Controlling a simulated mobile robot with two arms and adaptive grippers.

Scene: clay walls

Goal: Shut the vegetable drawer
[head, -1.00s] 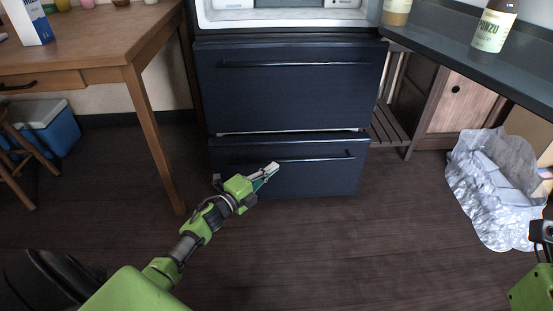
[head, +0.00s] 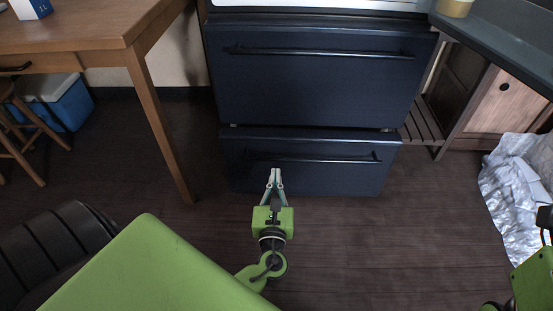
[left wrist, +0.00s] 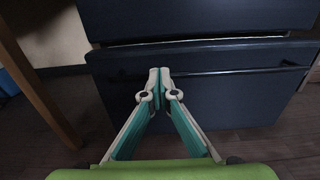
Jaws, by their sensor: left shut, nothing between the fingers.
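The vegetable drawer appears to be the bottom dark blue drawer (head: 330,179) of the fridge, with a black bar handle. Its top edge stands forward of the drawer above, so it looks slightly open. My left gripper (head: 275,172) is shut and empty, its fingertips in front of the drawer's left half near the handle. In the left wrist view the shut fingertips (left wrist: 159,72) overlap the handle line of the drawer (left wrist: 230,100); I cannot tell whether they touch. My right arm shows only in part at the right edge; its fingers are not visible.
A larger dark blue drawer (head: 315,90) is above. A wooden table (head: 85,30) stands at left, its leg (head: 163,130) near the fridge. A grey counter (head: 500,45) and a crumpled silvery bag (head: 515,190) are at right. The floor before the drawer is clear.

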